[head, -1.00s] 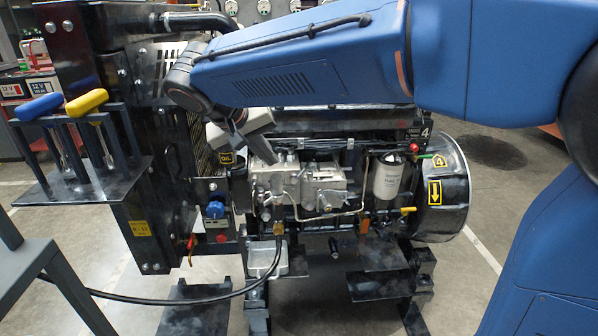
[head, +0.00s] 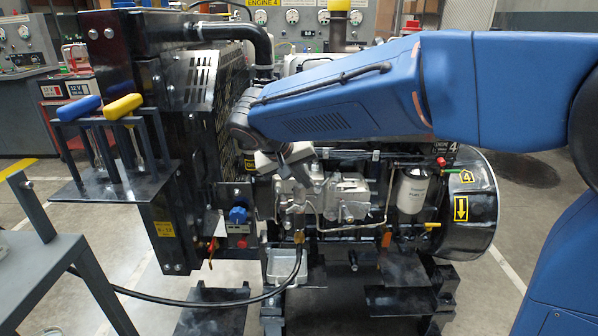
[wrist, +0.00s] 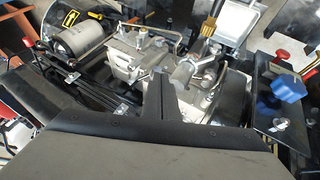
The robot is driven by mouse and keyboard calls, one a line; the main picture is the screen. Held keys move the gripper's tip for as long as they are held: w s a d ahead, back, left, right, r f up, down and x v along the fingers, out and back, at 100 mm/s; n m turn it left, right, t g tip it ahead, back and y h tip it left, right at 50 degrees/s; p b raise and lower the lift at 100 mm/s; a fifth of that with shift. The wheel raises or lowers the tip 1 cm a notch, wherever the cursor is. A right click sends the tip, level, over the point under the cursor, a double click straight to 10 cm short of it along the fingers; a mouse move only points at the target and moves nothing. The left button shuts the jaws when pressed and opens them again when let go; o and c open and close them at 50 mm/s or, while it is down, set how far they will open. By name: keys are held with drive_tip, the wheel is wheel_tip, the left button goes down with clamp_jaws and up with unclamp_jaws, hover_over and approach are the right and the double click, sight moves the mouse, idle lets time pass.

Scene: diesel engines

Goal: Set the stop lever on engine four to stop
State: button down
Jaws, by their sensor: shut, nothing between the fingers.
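Engine four, marked with a "4" plate (head: 452,155), stands in front of me in the head view. Its silver fuel pump body (head: 345,197) is on the near side and also shows in the wrist view (wrist: 128,55). My gripper (head: 303,178) is shut and empty, pointing down at the left part of the pump; in the wrist view its dark fingers (wrist: 160,82) are close together beside a metal cylindrical fitting (wrist: 186,76). I cannot tell whether they touch it. I cannot clearly pick out the stop lever or its position; the gripper and arm cover part of this area.
A white filter (head: 412,193), red knob (head: 441,161) and yellow handle (head: 432,224) are right of the pump. A blue knob (head: 238,214) is left. A rack holds blue-handled (head: 78,109) and yellow-handled (head: 123,106) tools. A black hose (head: 200,303) crosses low in front.

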sight(334, 183)
drive_tip(key=d, duration=0.1)
drive_tip(key=w+d+f, duration=0.1)
drive_tip(key=d, duration=0.2)
drive_tip(key=shift+w+d+f, duration=0.2)
drive_tip(key=shift+w+d, duration=0.05)
drive_tip(key=shift+d, duration=0.1)
drive_tip(key=shift+s+d+r+n+t+y, duration=0.1)
drive_tip(key=shift+s+d+n+t+y, duration=0.2)
drive_tip(key=shift+d+n, duration=0.35)
drive_tip(key=shift+s+d+n+t+y, duration=0.2)
drive_tip(key=shift+d+n+y, duration=0.2)
drive_tip(key=shift+d+n, duration=0.25)
drive_tip(key=d+n+y, duration=0.2)
drive_tip(key=d+n, duration=0.1)
drive_tip(key=d, duration=0.3)
drive_tip(key=shift+w+n+t, duration=0.15)
drive_tip(key=shift+n+t, duration=0.15)
drive_tip(key=shift+t, duration=0.1)
drive_tip(key=shift+d, duration=0.2)
